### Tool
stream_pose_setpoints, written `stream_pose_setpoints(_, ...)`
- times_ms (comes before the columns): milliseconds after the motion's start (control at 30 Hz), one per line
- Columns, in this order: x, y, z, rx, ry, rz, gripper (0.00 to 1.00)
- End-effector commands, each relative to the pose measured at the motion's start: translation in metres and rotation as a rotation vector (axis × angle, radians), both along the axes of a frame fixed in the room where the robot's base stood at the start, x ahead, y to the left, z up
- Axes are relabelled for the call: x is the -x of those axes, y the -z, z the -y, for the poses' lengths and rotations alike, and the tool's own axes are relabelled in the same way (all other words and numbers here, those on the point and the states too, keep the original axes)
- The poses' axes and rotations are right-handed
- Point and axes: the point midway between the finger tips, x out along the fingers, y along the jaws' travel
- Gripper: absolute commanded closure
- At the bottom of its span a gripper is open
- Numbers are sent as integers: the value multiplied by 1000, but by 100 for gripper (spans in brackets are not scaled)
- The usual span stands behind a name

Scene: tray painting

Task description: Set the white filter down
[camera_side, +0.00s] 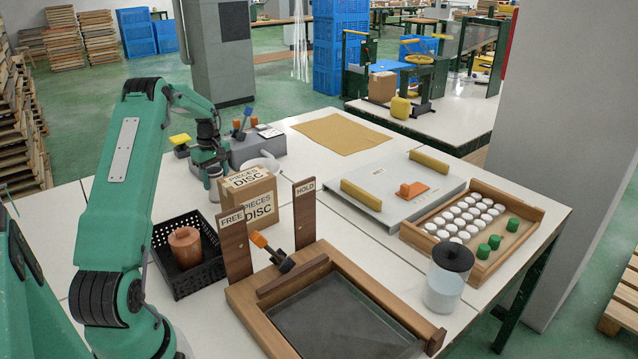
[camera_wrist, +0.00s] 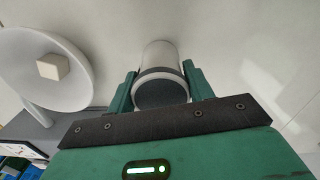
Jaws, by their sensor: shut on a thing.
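The white filter (camera_wrist: 159,57) is a pale cylinder with a dark round end, seen in the wrist view between the two green fingers. My gripper (camera_wrist: 157,88) is shut on it. In the side view my gripper (camera_side: 211,160) points down behind the cardboard box, and the filter (camera_side: 214,178) shows below the fingers, close to the white table. The box hides part of that spot, and I cannot tell whether the filter touches the table.
A cardboard disc box (camera_side: 262,203) stands right of my gripper. A white dish (camera_wrist: 44,92) holding a cream cube is beside the filter. A grey block (camera_side: 262,147) stands behind, a black basket (camera_side: 206,281) in front. Bare table (camera_wrist: 235,50) shows right of the filter in the wrist view.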

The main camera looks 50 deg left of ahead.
Motion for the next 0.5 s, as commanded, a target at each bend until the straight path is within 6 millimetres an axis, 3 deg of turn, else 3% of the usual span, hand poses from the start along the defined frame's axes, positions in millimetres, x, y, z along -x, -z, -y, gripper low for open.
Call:
stream_pose_setpoints(33,0,1,0,0,0,0,74)
stream_pose_setpoints(67,0,1,0,0,0,-1,43)
stream_pose_setpoints(133,0,1,0,0,0,0,29)
stream_pose_setpoints(500,0,0,0,0,0,0,27)
